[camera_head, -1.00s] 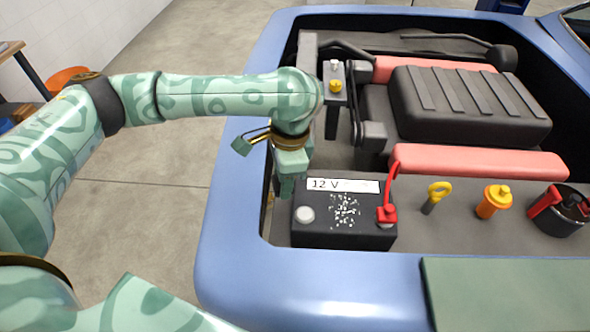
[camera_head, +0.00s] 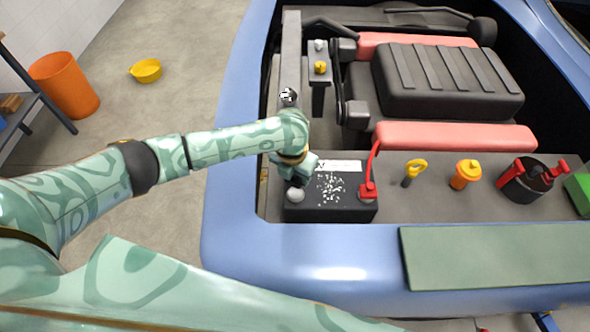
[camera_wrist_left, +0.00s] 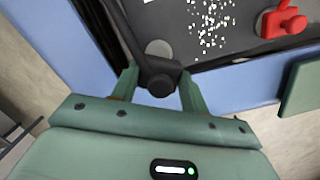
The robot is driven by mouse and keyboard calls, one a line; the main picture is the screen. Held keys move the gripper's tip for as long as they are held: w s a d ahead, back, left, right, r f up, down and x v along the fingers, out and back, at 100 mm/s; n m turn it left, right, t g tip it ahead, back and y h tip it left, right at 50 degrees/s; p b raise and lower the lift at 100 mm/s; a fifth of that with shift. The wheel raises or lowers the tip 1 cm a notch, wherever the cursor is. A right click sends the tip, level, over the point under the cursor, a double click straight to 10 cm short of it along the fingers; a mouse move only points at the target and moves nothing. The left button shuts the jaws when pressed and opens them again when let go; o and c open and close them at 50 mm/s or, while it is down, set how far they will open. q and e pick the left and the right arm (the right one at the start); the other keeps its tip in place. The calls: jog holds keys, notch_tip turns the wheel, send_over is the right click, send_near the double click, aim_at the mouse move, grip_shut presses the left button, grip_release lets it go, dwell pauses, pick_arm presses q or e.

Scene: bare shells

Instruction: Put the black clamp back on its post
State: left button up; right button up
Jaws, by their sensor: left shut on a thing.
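The battery (camera_head: 330,209) is a black box with a white label and white crusty specks on top. Its bare grey post (camera_head: 296,195) shows at the front left corner, and a red clamp (camera_head: 368,191) sits on the right post. My left gripper (camera_head: 298,180) is over the battery's left end, close behind the bare post. In the left wrist view it is shut on the black clamp (camera_wrist_left: 160,82), with a dark cable running up from it. There the grey post (camera_wrist_left: 157,47) shows just beyond the clamp, partly covered; I cannot tell whether they touch. My right gripper is not in view.
The blue car body rim (camera_head: 230,220) surrounds the bay. Right of the battery stand a yellow-ringed dipstick (camera_head: 413,170), an orange capped filler (camera_head: 465,174) and a black pot with red handles (camera_head: 530,180). A green mat (camera_head: 500,255) lies on the front edge.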

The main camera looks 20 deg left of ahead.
pick_arm(q)
jog(key=b, duration=0.5)
send_over(296, 192)
jog(key=shift+s+f, duration=0.15)
jog(key=shift+f, duration=1)
jog(key=shift+s+f, duration=0.1)
jog(key=shift+f, duration=1)
jog(key=shift+f+b, duration=0.4)
jog(key=shift+f, duration=0.55)
jog(key=shift+w+r+p, duration=0.1)
jog(key=shift+p, duration=0.35)
jog(key=shift+f, duration=0.2)
jog(key=shift+p, duration=0.3)
jog(key=o, duration=1.6)
